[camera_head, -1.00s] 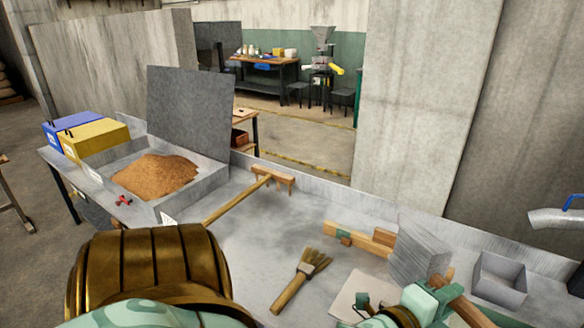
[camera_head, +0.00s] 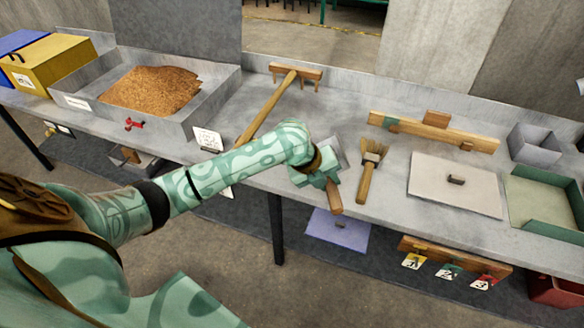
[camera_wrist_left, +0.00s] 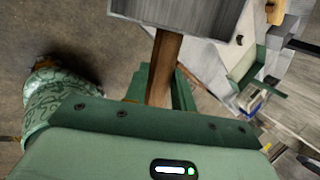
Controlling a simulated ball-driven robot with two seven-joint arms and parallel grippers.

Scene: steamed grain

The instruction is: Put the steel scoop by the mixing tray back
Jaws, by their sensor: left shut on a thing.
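My left gripper (camera_head: 316,178) is shut on the wooden handle (camera_head: 334,198) of the steel scoop. The scoop's grey pan (camera_head: 334,150) shows partly behind the gripper, over the front edge of the bench, left of the brush. In the left wrist view the handle (camera_wrist_left: 165,62) runs up from between the fingers to the steel pan (camera_wrist_left: 185,12). Whether the scoop touches the bench I cannot tell. A steel tray (camera_head: 215,103) of brown grain (camera_head: 155,90) stands at the bench's left. My right gripper is not in view.
A wooden rake (camera_head: 268,105) lies behind my left forearm. A brush (camera_head: 370,165) lies just right of the gripper. A white lidded board (camera_head: 450,195), a wooden bar (camera_head: 440,132), a small steel box (camera_head: 535,145) and a green tray (camera_head: 545,200) fill the right side. A small card (camera_head: 208,140) stands by the grain tray.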

